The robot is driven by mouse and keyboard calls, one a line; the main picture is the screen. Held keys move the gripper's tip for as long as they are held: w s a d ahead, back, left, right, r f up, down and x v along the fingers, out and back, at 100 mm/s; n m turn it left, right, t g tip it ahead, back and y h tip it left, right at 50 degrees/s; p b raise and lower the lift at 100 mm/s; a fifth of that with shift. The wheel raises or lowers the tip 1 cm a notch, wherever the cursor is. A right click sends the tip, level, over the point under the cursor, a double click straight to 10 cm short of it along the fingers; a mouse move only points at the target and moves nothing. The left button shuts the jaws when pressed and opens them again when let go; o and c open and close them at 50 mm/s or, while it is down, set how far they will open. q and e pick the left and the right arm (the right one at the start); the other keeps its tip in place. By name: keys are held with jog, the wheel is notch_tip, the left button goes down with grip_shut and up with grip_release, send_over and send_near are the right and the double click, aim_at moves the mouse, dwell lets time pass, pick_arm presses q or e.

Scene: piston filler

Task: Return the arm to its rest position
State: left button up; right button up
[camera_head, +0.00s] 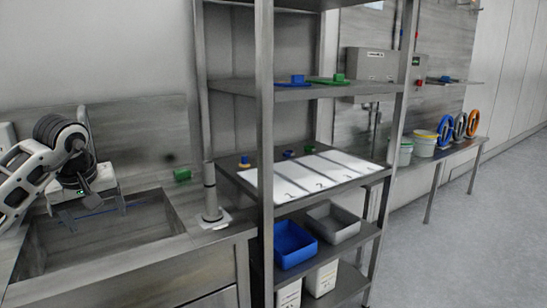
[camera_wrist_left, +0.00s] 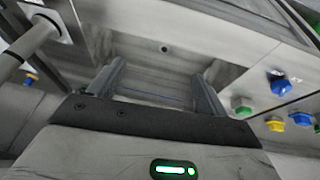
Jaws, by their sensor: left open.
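My left arm (camera_head: 28,177) comes in from the left in the head view, bent over the sink. My left gripper (camera_head: 95,212) hangs over the sink basin (camera_head: 105,235), pointing down. In the left wrist view the two fingers of the left gripper (camera_wrist_left: 162,78) stand well apart, with nothing between them. Grey metal surface and a small dark hole show beyond the fingers. My right gripper is in neither view.
A grey upright post (camera_head: 210,192) and a green block (camera_head: 182,174) are right of the sink. A metal shelf rack holds numbered white panels (camera_head: 335,165), a blue bin (camera_head: 294,245) and a grey bin (camera_head: 335,222). Open floor (camera_head: 480,240) lies at right.

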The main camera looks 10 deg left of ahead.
pick_arm(q)
jog(key=w+d+f+n+h, duration=0.1)
jog(key=d+f+h, duration=0.35)
jog(key=d, duration=0.45)
jog(key=d+f+n+h, duration=0.1)
jog(key=d+f+h, duration=0.3)
jog(key=d, duration=0.5)
jog(key=s+d+r+n+t+h, duration=0.1)
jog(key=s+d+n+h, duration=0.25)
jog(key=d+n, duration=0.25)
jog(key=s+d+n+t+h+p, duration=0.1)
jog(key=s+d+n+t+h, duration=0.1)
jog(key=d+n+h, duration=0.25)
jog(key=s+d+r+n+t+h, duration=0.1)
jog(key=s+d+n+h, duration=0.15)
jog(key=d+n, duration=0.4)
jog(key=s+a+f+n+t+y, duration=0.1)
jog(key=a+f+n+t+y, duration=0.3)
jog(key=n, duration=1.1)
jog(key=s+a+f+n+t+y, duration=0.25)
jog(key=f+n+t+y, duration=0.3)
jog(key=n, duration=0.95)
jog(key=s+f+n+g+y+p, duration=0.1)
jog(key=s+f+n+g+y, duration=0.3)
jog(key=s+f+n, duration=0.6)
jog(key=n+g, duration=0.2)
jog(key=n, duration=0.1)
jog(key=shift+a+f+g, duration=0.3)
jog(key=shift+a+g, duration=0.05)
jog(key=shift+a, duration=0.05)
